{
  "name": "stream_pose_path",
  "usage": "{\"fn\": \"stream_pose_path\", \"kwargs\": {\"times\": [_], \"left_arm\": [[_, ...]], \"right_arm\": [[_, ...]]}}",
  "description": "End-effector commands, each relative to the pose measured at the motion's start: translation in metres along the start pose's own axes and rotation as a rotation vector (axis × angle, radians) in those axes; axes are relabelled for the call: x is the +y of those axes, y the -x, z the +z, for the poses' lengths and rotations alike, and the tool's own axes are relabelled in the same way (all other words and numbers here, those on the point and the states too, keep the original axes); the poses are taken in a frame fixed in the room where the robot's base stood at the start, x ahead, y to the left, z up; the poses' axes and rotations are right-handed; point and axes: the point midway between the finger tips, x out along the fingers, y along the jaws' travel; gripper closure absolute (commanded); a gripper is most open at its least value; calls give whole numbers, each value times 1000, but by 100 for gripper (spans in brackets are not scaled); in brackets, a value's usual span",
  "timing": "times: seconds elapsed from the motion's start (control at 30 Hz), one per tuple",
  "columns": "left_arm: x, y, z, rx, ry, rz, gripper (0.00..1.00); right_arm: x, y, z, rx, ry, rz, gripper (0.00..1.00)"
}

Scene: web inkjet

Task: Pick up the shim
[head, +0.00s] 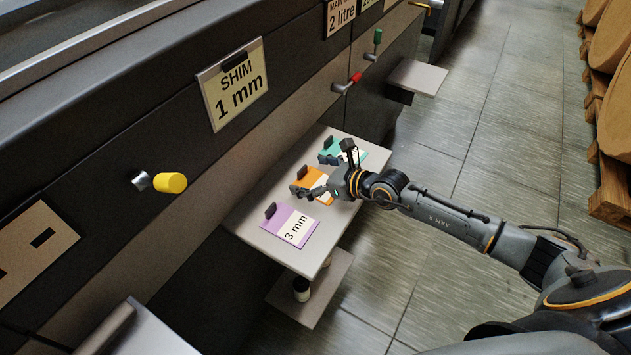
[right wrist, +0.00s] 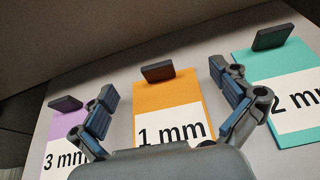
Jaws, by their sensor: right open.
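Three flat shims with dark grip tabs lie on a pale shelf (head: 255,218) in the head view. The orange shim (head: 314,181) is in the middle and reads 1 mm in the right wrist view (right wrist: 168,100). The purple shim (head: 284,222) reads 3 mm and lies nearer. The teal shim (head: 378,157) reads 2 mm and lies farther away. My right gripper (head: 329,170) is open and empty over the orange shim, partly hiding it. In the right wrist view its fingers stand either side of the orange shim's dark tab (right wrist: 158,72), which lies beyond the fingertips.
A sign (head: 234,84) on the machine front reads SHIM 1 mm. A yellow knob (head: 170,183) and a red-handled lever (head: 347,83) stick out of the panel. A lower shelf (head: 322,290) sits below. Open floor lies right, with pallets (head: 610,190) beyond.

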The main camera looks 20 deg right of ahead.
Motion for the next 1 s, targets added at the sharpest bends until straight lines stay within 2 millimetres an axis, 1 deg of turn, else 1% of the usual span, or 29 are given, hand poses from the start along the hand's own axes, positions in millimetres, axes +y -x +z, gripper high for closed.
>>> {"fn": "stream_pose_path", "kwargs": {"times": [0.17, 0.2, 0.27, 0.3, 0.37, 0.4, 0.47, 0.5, 0.57, 0.6, 0.63, 1.0], "left_arm": [[0, 0, 1, -2, 0, 0, 100], [0, 0, 2, -3, 0, 0, 100], [0, 0, 2, -4, 0, 0, 100], [0, 0, 2, -4, 0, 0, 100], [0, 0, 3, -5, 0, 0, 100], [0, 0, 3, -5, 0, 0, 100], [0, 0, 3, -5, 0, 0, 100], [0, 0, 3, -5, 0, 0, 100], [0, 0, 3, -5, 0, 0, 100], [0, 0, 3, -5, 0, 0, 100], [0, 0, 4, -6, 0, 1, 100], [0, 0, 4, -6, 1, 1, 100]], "right_arm": [[0, 0, 0, 0, 0, 0, 0], [0, 0, 0, 0, 0, 0, 8], [0, 0, 0, 0, 0, 0, 20], [0, 0, 0, 0, 0, 0, 29], [0, 0, 0, 0, 0, 0, 41], [0, 0, 0, 1, 0, 0, 49], [0, 0, -1, 1, 0, 0, 61], [0, 0, -1, 2, 0, 0, 69], [0, 0, -1, 3, 0, 0, 82], [0, 0, -2, 3, 0, 1, 90], [0, 0, -2, 4, 0, 1, 93], [1, 1, -1, 7, -1, 2, 94]]}}
